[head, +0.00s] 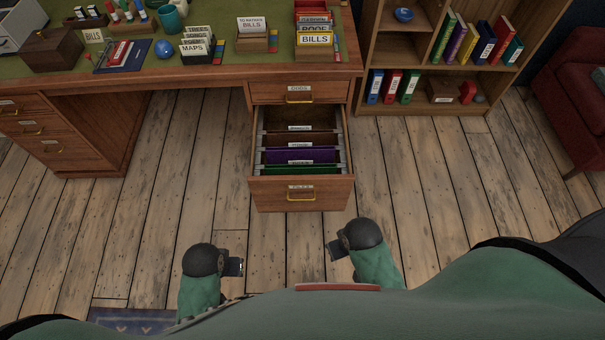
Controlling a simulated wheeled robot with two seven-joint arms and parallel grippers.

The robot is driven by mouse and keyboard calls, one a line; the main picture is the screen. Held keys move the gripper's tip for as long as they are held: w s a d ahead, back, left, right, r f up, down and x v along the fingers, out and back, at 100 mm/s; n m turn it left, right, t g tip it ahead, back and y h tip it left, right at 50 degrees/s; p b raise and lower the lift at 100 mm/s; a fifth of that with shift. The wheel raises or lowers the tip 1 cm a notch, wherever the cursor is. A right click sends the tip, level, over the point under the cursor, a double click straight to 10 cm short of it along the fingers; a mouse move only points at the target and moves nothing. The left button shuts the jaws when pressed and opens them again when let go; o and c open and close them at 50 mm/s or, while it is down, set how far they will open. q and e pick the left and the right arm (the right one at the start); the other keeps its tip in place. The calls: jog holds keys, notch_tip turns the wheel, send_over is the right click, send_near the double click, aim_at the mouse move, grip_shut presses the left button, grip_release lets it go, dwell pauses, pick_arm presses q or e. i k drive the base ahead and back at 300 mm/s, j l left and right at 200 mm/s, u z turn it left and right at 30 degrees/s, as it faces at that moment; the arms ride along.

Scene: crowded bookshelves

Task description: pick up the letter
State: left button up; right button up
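I cannot make out a thing that is clearly the letter. An open desk drawer (300,195) holds hanging files (298,157) with white label tabs, one purple and one green. On the desk, card holders (197,47) and a bills box (315,43) hold upright papers. My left gripper (240,267) is low, left of the drawer and nearer me. My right gripper (334,250) is just in front of the drawer's front. Both seem empty; their fingers are too small to read.
The wooden desk (215,77) spans the upper left, with a wooden box (52,50) on it. A bookshelf (430,108) with books and binders stands at the right, and a red armchair (575,100) beyond it. The plank floor (430,185) is clear around the drawer.

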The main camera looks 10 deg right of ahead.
aim_at(246, 25)
jog(key=u, duration=0.3)
jog(key=i+l+u, duration=0.15)
jog(key=l+u, duration=0.2)
jog(key=u, duration=0.15)
jog(key=l+u, duration=0.8)
jog(key=u, duration=0.2)
jog(key=i+l, duration=0.05)
